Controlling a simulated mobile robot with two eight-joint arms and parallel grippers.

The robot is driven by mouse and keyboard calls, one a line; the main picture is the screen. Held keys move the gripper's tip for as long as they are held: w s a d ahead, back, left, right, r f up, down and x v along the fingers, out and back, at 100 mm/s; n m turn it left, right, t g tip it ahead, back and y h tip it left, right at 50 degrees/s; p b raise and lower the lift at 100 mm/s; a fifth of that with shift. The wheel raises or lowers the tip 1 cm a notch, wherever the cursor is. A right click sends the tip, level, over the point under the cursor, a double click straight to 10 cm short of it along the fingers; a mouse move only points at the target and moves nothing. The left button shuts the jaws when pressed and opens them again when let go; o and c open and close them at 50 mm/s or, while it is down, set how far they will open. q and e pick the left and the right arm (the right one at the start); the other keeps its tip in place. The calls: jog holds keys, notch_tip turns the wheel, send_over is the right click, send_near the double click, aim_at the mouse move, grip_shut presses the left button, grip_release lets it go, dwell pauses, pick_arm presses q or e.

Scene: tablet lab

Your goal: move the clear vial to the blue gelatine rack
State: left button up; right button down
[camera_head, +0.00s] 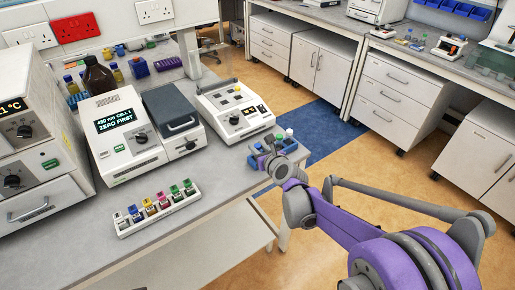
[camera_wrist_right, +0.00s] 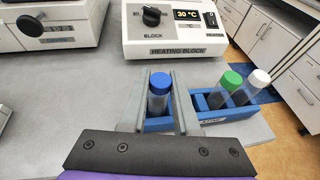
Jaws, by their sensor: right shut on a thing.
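My right gripper (camera_wrist_right: 160,108) is shut on a blue-capped vial (camera_wrist_right: 158,100), which stands upright between its fingers. In the head view my right gripper (camera_head: 268,158) is at the near right corner of the bench. The blue gelatine rack (camera_wrist_right: 205,112) sits there, with partly hidden lettering on its front. The held vial is at the rack's left end; its lower part is hidden, so I cannot tell whether it is seated. A green-capped vial (camera_wrist_right: 231,82) and a white-capped vial (camera_wrist_right: 258,80) stand at the rack's right. My left gripper is not in view.
A heating block (camera_head: 234,110) stands just behind the rack. A white rack of small coloured-cap containers (camera_head: 157,207) lies on the front of the bench (camera_head: 90,245). A display instrument (camera_head: 122,135) and a brown bottle (camera_head: 98,75) stand further left. The bench edge is close to the rack.

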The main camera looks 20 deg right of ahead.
jog(key=shift+f, duration=0.2)
jog(key=c, duration=0.7)
grip_release()
jog(key=shift+o, duration=0.2)
